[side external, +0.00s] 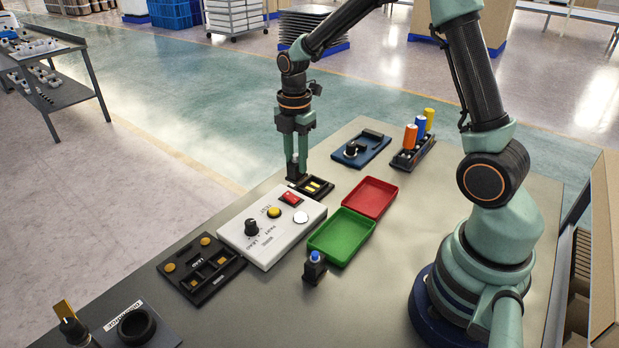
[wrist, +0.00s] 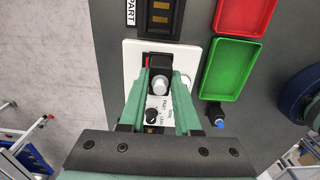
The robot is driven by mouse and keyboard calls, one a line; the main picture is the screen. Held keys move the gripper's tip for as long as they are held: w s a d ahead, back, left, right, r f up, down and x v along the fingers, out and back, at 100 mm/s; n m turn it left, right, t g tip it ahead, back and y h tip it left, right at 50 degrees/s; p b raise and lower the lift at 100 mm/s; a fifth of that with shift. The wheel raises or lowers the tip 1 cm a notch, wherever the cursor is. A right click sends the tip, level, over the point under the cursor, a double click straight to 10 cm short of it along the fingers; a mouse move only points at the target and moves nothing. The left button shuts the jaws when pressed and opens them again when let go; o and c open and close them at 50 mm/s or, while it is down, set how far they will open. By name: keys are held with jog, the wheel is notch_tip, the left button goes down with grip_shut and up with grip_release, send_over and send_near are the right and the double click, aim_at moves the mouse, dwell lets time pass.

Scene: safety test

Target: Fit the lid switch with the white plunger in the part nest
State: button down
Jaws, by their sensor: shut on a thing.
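My gripper (side external: 297,160) points down at the far left edge of the table and is shut on a black lid switch (side external: 293,173). In the wrist view the switch's white plunger (wrist: 160,84) shows between the fingers (wrist: 160,98). The part nest (side external: 325,190) is a black block with yellow pads, and it also shows at the top of the wrist view (wrist: 160,35) with a PART label. The held switch appears at the nest's left end in the side view; I cannot tell whether they touch. Another switch with a blue plunger (side external: 314,268) stands upright on the table.
A white control panel (side external: 262,245) with knob and buttons lies near the nest. Green (side external: 341,252) and red (side external: 382,187) trays are to the right. A black lead fixture (side external: 222,288), a blue fixture (side external: 375,152) and a rack of coloured cylinders (side external: 425,150) stand around.

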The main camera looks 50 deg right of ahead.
jog(key=d, duration=0.6)
send_over(313, 187)
jog(key=shift+f, duration=2.65)
jog(key=shift+f, duration=0.95)
jog(key=shift+c, duration=0.7)
grip_release()
notch_tip(313, 187, up, 7)
dwell(0.4)
